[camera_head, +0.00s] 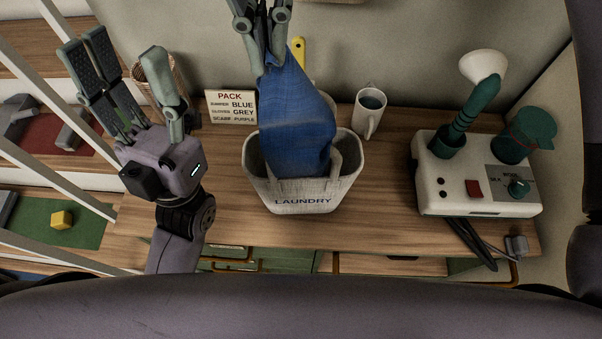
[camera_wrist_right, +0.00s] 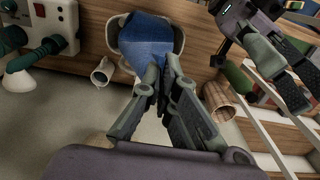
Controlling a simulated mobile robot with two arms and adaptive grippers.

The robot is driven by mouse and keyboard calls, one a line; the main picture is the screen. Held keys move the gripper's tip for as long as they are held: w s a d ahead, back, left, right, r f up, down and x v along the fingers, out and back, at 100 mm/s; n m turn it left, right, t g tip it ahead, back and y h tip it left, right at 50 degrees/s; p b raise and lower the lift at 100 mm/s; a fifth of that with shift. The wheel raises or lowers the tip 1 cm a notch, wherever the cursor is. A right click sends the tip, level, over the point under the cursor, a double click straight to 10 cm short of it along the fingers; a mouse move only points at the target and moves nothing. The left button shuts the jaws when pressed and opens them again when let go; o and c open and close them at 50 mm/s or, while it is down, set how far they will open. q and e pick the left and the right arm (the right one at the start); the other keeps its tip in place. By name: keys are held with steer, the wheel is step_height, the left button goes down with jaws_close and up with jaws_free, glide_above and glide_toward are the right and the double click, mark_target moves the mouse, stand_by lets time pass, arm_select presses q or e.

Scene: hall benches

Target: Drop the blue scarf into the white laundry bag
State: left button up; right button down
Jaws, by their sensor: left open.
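The blue scarf (camera_head: 298,118) hangs from my right gripper (camera_head: 265,55), which is shut on its upper end. The scarf spreads downward, and its lower part appears to hang within the opening of the white laundry bag (camera_head: 300,203). The bag stands upright on the wooden bench, marked LAUNDRY, with its inside mostly hidden by the scarf. In the right wrist view the closed fingers (camera_wrist_right: 160,75) pinch the scarf (camera_wrist_right: 147,42), with the bag (camera_wrist_right: 179,36) behind it. My left gripper (camera_head: 122,58) is open and empty, left of the bag.
A PACK sign (camera_head: 231,107) and a wicker basket (camera_head: 160,75) stand behind and left of the bag. A white mug (camera_head: 369,112) is close on its right. A white device (camera_head: 470,180) with a green hose fills the bench's right end. Bare wood lies between.

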steer(key=w+d+f+b, duration=0.1)
steer(key=w+f+b, duration=0.1)
steer(key=f+b, duration=0.2)
steer(key=w+d+f+b, duration=0.2)
steer(key=f+b, duration=0.3)
steer(key=f, duration=0.3)
steer(key=shift+f, duration=0.3)
stand_by(1.3)
steer(key=c, duration=2.3)
jaws_free()
steer(key=o, duration=0.5)
steer(key=shift+o, duration=0.2)
steer(key=o, duration=0.6)
steer(key=shift+c, duration=0.2)
steer(key=shift+o, duration=0.4)
steer(key=o, duration=0.6)
steer(key=shift+o, duration=0.2)
steer(key=shift+r, duration=0.1)
